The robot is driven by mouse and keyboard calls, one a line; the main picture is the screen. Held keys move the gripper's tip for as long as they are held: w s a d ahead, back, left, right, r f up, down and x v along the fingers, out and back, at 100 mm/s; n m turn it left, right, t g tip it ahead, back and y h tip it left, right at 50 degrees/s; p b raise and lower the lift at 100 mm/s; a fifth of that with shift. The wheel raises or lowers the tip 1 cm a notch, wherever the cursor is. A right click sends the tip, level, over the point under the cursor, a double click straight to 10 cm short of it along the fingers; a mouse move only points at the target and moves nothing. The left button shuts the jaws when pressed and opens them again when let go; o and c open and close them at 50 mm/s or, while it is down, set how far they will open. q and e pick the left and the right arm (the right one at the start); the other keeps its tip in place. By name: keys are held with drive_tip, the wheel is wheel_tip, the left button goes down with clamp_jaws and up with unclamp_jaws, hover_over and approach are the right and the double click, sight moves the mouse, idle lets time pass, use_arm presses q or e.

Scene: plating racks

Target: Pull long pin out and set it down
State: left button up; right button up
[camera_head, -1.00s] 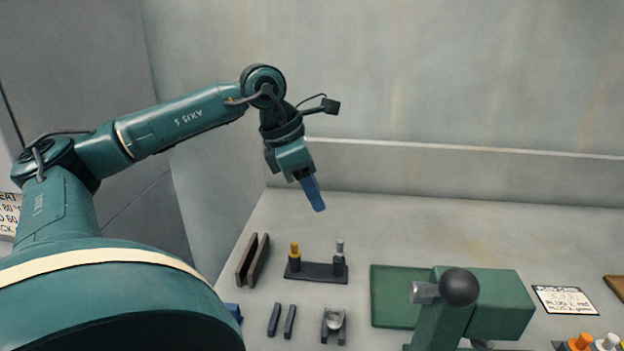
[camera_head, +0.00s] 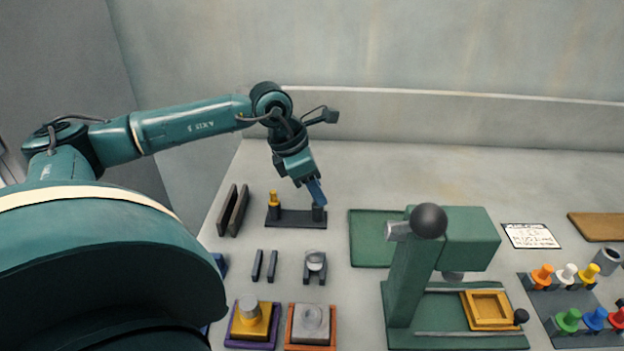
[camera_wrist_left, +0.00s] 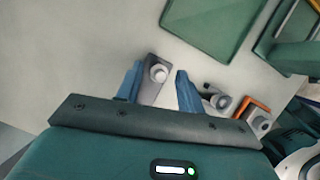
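A low dark rack (camera_head: 290,221) stands on the bench with a yellow-topped pin (camera_head: 273,199) at its left end. A silver pin (camera_wrist_left: 159,72) stands upright at its other end; my blue fingers cover its upper part in the head view. I cannot tell for certain which is the long pin. My left gripper (camera_head: 317,192) points down over the silver pin's end. In the left wrist view its fingers (camera_wrist_left: 160,71) are apart, with the silver pin showing between them. I see no grip on it. My right gripper is not in view.
A green press (camera_head: 408,272) and flat green plate (camera_head: 372,248) stand right of the rack. Dark upright plates (camera_head: 233,211) stand to its left. In front are small bars (camera_head: 265,265), a small cradle (camera_head: 315,270) and two block fixtures. Bare bench lies behind the rack.

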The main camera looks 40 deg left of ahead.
use_arm(q)
drive_tip(key=shift+c, duration=0.5)
clamp_jaws()
drive_tip(key=shift+c, duration=1.9)
unclamp_jaws()
clamp_jaws()
drive_tip(key=shift+n, duration=0.3)
drive_tip(key=shift+d+r+n+t+y+b, duration=0.1)
drive_tip(key=shift+r+n+t+y+b, duration=0.15)
drive_tip(key=shift+n, duration=0.45)
drive_tip(key=shift+r+n+t+y+b, duration=0.15)
drive_tip(key=shift+n+y+b, duration=0.2)
drive_tip(key=shift+n, duration=0.35)
